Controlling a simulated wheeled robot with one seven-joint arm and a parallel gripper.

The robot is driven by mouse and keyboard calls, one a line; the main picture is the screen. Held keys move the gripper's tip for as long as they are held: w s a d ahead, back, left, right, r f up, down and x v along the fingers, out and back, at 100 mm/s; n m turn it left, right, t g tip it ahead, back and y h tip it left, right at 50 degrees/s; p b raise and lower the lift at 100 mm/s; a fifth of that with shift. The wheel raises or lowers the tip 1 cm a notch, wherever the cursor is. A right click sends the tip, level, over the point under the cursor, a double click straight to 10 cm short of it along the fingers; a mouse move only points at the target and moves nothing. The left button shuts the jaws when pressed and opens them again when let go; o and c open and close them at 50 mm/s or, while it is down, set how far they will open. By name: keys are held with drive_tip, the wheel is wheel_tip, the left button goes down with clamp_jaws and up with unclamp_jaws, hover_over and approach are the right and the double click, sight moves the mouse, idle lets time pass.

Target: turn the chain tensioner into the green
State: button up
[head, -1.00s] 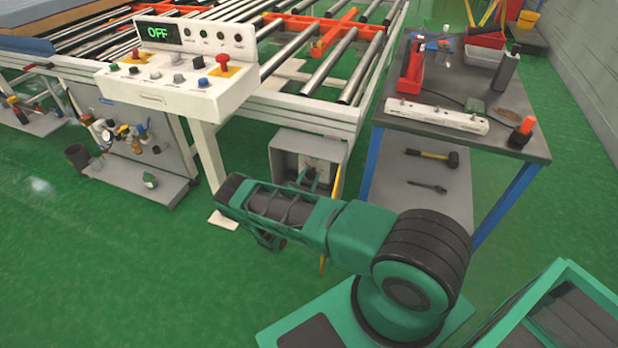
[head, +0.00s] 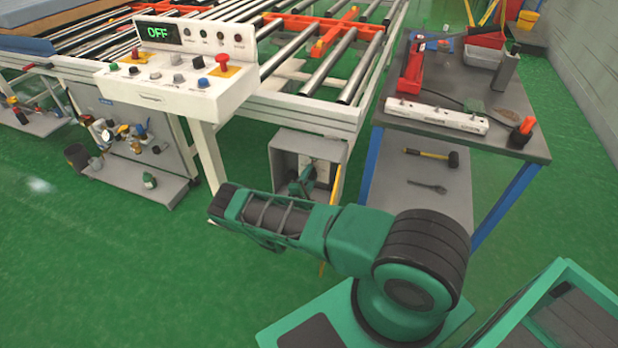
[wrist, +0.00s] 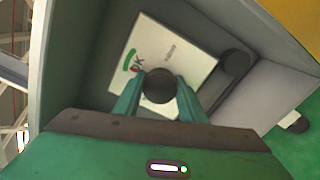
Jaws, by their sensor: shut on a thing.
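The chain tensioner's round black knob (wrist: 159,86) is inside the grey box (head: 279,165) under the conveyor frame. In the wrist view my gripper (wrist: 160,98) has its two green fingers on either side of the knob and is shut on it. Behind the knob is a white plate (wrist: 182,52) with a green arc, a small red mark below it and printed letters. The knob and fingers hide part of the plate. In the head view my gripper (head: 301,184) reaches into the box, and its fingertips are too small to make out.
A control panel (head: 180,95) reading OFF stands left of the box. A workbench (head: 400,118) with tools stands close on the right. A yellow bar (head: 334,190) is at the box's right edge. A second black round part (wrist: 235,64) sits right of the plate.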

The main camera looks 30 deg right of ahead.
drive_tip(key=shift+s+d+m, duration=0.15)
drive_tip(key=shift+d+m, duration=0.05)
drive_tip(key=shift+m, duration=0.9)
drive_tip(key=shift+f, duration=0.15)
drive_tip(key=o, duration=1.1)
drive_tip(key=shift+c, duration=0.2)
drive_tip(key=shift+a, duration=0.1)
drive_tip(key=shift+a, duration=0.2)
drive_tip(key=v, duration=1)
drive_tip(key=shift+s, duration=0.15)
